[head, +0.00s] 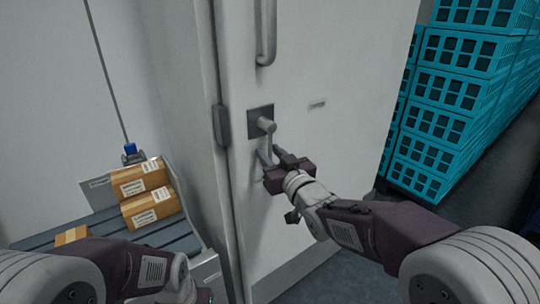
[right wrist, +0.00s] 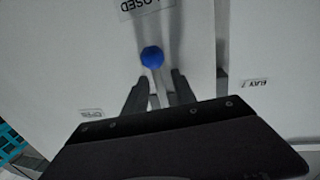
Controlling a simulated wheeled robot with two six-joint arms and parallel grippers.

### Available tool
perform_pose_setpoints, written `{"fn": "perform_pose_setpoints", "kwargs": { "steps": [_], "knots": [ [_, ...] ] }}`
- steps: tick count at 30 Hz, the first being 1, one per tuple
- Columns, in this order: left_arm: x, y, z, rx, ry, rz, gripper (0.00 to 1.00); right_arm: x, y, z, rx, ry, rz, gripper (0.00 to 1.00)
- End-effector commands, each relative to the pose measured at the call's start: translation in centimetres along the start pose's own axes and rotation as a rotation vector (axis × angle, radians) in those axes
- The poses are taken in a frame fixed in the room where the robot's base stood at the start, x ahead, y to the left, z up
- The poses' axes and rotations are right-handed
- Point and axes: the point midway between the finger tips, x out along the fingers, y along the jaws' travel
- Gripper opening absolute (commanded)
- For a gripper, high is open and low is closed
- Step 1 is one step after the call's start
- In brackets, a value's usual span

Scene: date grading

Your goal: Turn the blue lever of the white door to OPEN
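The white door (head: 345,75) fills the middle of the head view. A grey lever hub (head: 264,125) stands out from its dark square plate, and the lever hangs downward from it. In the right wrist view the lever's blue knob (right wrist: 152,57) lies just beyond the fingertips, by the upside-down CLOSED label (right wrist: 147,6). The OPEN label (right wrist: 90,114) is left there; a small label (head: 317,104) shows right of the lever in the head view. My right gripper (head: 275,153) is at the lever, fingers apart; contact is unclear.
A fixed grey pull handle (head: 266,35) is above the lever. Stacked teal crates (head: 450,85) stand to the right. At left, cardboard boxes (head: 152,207) lie on a grey slatted surface (head: 180,233) beside a small blue fitting (head: 130,150).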

Motion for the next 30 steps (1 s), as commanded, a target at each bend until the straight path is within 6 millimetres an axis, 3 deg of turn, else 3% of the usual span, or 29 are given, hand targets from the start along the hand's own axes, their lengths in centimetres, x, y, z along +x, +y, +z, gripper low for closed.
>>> {"fn": "perform_pose_setpoints", "kwargs": {
  "steps": [7,10,11,30],
  "knots": [
    [0.00,0.00,0.00,0.000,0.000,0.000,0.36,0.16,-0.01,0.02,0.000,-0.001,0.000,0.32],
    [0.00,0.00,0.00,0.000,0.000,0.000,0.36,0.15,0.00,0.02,0.000,-0.001,0.000,0.04],
    [0.00,0.00,0.00,0.000,0.000,0.000,0.36,0.14,-0.01,0.02,0.000,-0.001,0.000,0.00],
    [0.01,0.00,0.00,0.000,0.000,0.000,0.36,0.12,0.00,0.02,0.000,0.000,0.000,0.00]
  ]
}}
